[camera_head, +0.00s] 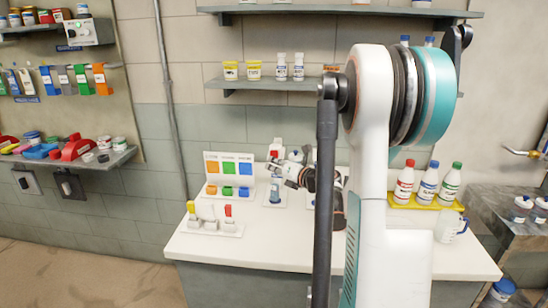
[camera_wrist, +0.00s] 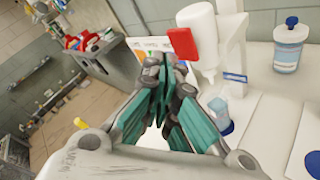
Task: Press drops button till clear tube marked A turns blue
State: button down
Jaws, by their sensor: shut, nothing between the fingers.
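My gripper (camera_wrist: 160,72) is shut and empty, its teal fingers together. In the head view it (camera_head: 288,170) is beside the dispenser on the white counter. A red block, apparently the drops button (camera_wrist: 183,43), is just right of the fingertips; I cannot tell whether they touch. It also shows in the head view (camera_head: 272,154). The button is at the side of a white upside-down bottle (camera_wrist: 198,22) in a white stand (camera_wrist: 235,55). Below is a small tube with pale blue in it (camera_wrist: 217,112), also in the head view (camera_head: 275,190). I cannot read an A on it.
A colour chart rack (camera_head: 229,167) with small coloured vials stands left of the dispenser. A holder (camera_head: 212,228) with yellow-, white- and red-topped items is in front. Capped bottles in a yellow tray (camera_head: 425,203) stand right. The front counter (camera_head: 240,252) is clear.

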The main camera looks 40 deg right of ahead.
jog(key=shift+w+d, duration=0.15)
jog(key=shift+w+d, duration=0.15)
dwell(0.4)
jog(key=shift+w+d, duration=0.3)
jog(key=shift+d, duration=0.1)
dwell(0.8)
jog(key=shift+s+a, duration=0.1)
dwell(0.3)
jog(key=shift+s+a, duration=0.5)
jog(key=shift+a, duration=0.1)
jog(key=shift+a+b, duration=0.1)
jog(key=shift+b, duration=0.2)
jog(key=s+a, duration=0.3)
jog(key=shift+s+a, duration=0.1)
jog(key=shift+a, duration=0.2)
dwell(0.7)
